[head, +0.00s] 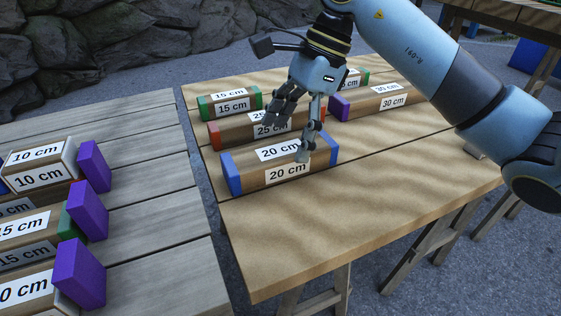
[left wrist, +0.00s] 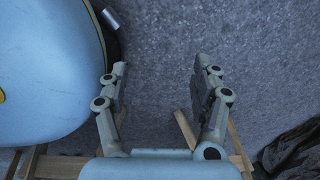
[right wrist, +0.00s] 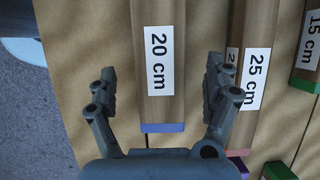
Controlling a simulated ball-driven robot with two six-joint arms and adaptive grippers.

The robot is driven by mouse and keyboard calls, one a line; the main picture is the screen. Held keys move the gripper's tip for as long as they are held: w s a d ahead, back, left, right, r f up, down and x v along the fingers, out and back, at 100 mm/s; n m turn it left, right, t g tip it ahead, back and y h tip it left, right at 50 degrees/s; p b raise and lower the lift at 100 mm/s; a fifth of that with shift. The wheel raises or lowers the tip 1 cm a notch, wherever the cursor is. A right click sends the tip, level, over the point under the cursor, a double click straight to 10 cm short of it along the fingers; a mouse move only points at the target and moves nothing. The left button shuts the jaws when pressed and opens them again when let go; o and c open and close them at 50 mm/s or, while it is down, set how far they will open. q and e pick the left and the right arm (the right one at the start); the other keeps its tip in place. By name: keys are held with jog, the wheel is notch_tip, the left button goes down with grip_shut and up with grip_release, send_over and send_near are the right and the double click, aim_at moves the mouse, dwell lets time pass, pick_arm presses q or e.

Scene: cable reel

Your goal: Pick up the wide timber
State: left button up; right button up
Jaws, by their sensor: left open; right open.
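Timbers with length labels lie on the right table. The 20 cm timber (head: 262,179) with blue ends is nearest the front; it also shows in the right wrist view (right wrist: 158,105). Behind it lies the 25 cm timber (head: 235,133) with a red end. I cannot tell which one the task calls wide. My right gripper (head: 289,138) is open and empty, pointing down at the 20 cm timber. In the right wrist view its fingers (right wrist: 159,88) appear on either side of that timber, with gaps. My left gripper (left wrist: 160,85) is open and empty above the grey ground.
A 15 cm timber (head: 233,113) with green ends and a 30 cm timber (head: 385,110) with a purple end lie farther back. The left table (head: 150,250) holds several stacked timbers with purple blocks (head: 92,167) at their ends. The right table's front is clear.

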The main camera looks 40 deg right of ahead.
aim_at(282, 149)
jog(key=b+x, duration=0.1)
jog(key=x, duration=0.2)
jog(key=shift+a+f, duration=0.1)
jog(key=shift+f, duration=0.45)
pick_arm(q)
jog(key=w+r, duration=0.1)
jog(key=w+d+r, duration=0.1)
jog(key=w, duration=0.1)
jog(key=shift+w+r, duration=0.1)
jog(key=shift+w, duration=0.05)
pick_arm(e)
jog(key=shift+c, duration=0.4)
jog(key=c, duration=1.4)
